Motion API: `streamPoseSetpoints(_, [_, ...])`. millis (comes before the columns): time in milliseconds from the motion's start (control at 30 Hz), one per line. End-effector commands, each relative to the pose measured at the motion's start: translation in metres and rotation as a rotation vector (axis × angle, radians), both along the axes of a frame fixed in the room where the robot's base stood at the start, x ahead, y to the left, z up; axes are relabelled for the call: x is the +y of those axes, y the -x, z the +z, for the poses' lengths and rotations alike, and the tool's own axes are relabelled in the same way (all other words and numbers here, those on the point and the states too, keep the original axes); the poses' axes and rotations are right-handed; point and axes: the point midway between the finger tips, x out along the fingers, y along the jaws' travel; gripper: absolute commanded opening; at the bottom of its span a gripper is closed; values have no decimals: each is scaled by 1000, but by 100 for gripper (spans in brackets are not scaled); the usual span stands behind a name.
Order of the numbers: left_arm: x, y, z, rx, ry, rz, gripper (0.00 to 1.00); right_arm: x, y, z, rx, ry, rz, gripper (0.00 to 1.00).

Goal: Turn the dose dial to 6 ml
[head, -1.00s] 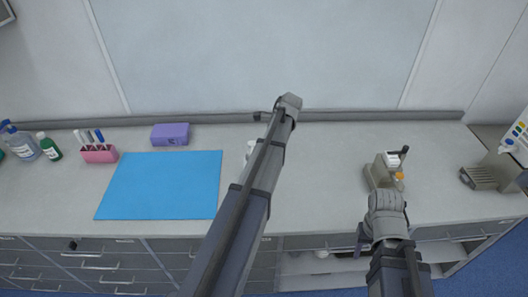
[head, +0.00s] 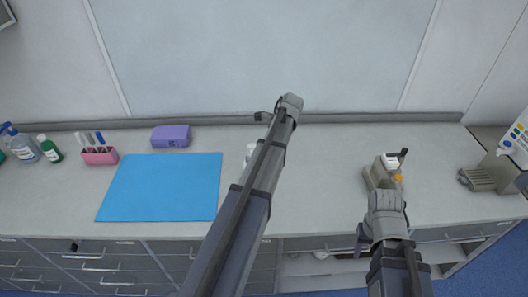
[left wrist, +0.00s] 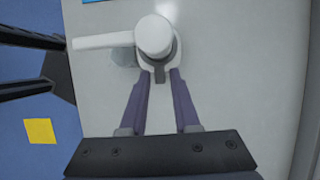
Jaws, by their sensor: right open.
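A white dispenser head (left wrist: 155,36) with a round cap and a long spout pointing left stands in the left wrist view. A dark grey collar (left wrist: 160,72) with a tab shows below the cap. I cannot read any dose marking. My left gripper (left wrist: 160,76) has its two fingers apart on either side of the tab; I cannot tell if they touch it. In the head view, only a sliver of a white thing (head: 249,151) shows beside my left arm, which hides the left gripper. My right gripper (head: 386,200) is open, its fingers mostly hidden.
A beige device (head: 375,173) with white and orange parts stands just beyond my right gripper. A blue mat (head: 160,187), purple box (head: 170,136), pink pen holder (head: 100,156) and bottles lie left. A beige rack (head: 480,179) stands at the right. The middle right counter is clear.

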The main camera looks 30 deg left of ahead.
Motion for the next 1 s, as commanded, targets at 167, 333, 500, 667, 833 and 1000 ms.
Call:
streamPoseSetpoints(167, [-7,-5,26,0,0,-1,30,0,0,27,0,-1,-4,50])
streamPoseSetpoints(333, [-15,-10,49,-1,1,0,30,0,0,49,0,-2,-9,50])
streamPoseSetpoints(500, [-21,-13,62,-1,1,0,30,0,0,62,0,-2,-10,50])
streamPoseSetpoints(667, [-22,-14,62,0,1,0,30,0,0,62,0,-1,-11,50])
streamPoseSetpoints(833, [-22,-14,62,0,1,0,30,0,0,62,0,-1,-11,50])
streamPoseSetpoints(1000, [-22,-14,62,0,0,0,30,0,0,62,0,-1,-11,50])
